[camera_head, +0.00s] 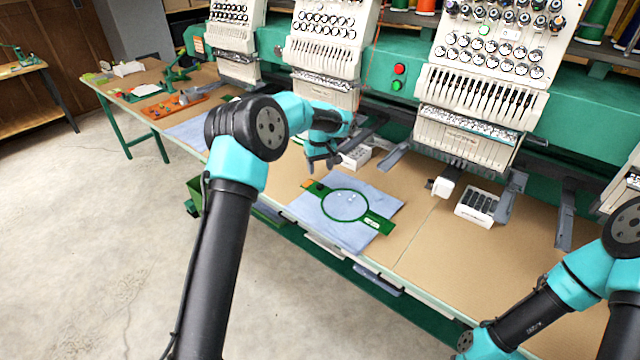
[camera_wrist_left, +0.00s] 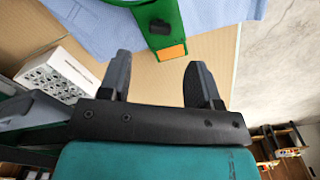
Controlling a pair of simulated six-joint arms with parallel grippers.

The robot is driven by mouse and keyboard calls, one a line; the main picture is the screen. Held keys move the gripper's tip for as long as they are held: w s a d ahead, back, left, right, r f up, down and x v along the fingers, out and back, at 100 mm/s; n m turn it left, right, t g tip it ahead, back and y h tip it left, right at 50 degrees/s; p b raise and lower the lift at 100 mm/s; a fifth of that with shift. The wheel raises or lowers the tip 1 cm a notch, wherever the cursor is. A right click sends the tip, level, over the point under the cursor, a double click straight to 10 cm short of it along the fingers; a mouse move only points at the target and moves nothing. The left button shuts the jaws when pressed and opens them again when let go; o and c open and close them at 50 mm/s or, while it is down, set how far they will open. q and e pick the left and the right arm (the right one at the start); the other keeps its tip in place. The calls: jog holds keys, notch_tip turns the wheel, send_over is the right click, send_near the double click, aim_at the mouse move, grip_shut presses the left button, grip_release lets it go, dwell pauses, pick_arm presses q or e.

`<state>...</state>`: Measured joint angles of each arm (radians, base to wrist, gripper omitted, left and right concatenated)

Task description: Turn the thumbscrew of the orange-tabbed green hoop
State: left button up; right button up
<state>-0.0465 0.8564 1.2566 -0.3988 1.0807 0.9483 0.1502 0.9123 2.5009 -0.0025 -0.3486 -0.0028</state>
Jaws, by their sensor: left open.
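The green hoop (camera_head: 324,207) lies on a folded blue cloth (camera_head: 315,222) on the table. Its orange tab (camera_head: 306,183) is at the hoop's left end, just below my left gripper (camera_head: 321,164). In the left wrist view the orange tab (camera_wrist_left: 172,53) is at the top centre, with the dark thumbscrew (camera_wrist_left: 160,27) on the green bracket just beyond it. My left gripper (camera_wrist_left: 158,80) is open and empty, with both fingers pointing toward the tab and apart from it. My right arm shows at the right edge of the head view, but its gripper is out of view.
A white box with holes (camera_wrist_left: 55,77) stands left of the gripper in the left wrist view. A white tray with dark pieces (camera_head: 479,206) is to the right. The embroidery machine heads (camera_head: 480,85) rise behind. The table (camera_head: 437,262) is bare right of the cloth.

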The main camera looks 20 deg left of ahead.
aim_at(320, 185)
pick_arm(q)
notch_tip(320, 185, down, 8)
jog(key=shift+r, duration=0.25)
jog(key=c, duration=0.9)
jog(key=shift+c, duration=0.2)
jog(key=shift+m, duration=0.4)
jog(key=m, duration=1.1)
